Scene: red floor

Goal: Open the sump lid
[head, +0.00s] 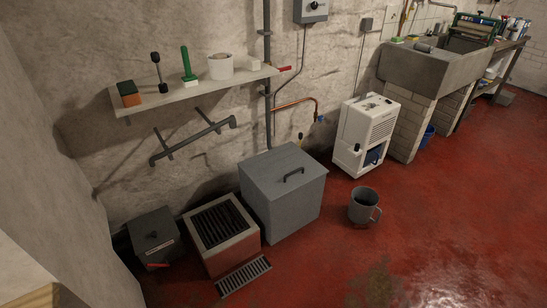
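A large grey box (287,210) stands on the floor against the wall. No label that I can read tells which of these is the sump. My gripper is not in view.
A brick-sided box with a barred top (222,225) stands between the two lidded boxes. A floor grate (243,276) lies before it. A grey bucket (364,206) stands right of the large box, near a white dehumidifier-like unit (366,133). A shelf (196,91) overhangs. The red floor (450,215) is clear at right.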

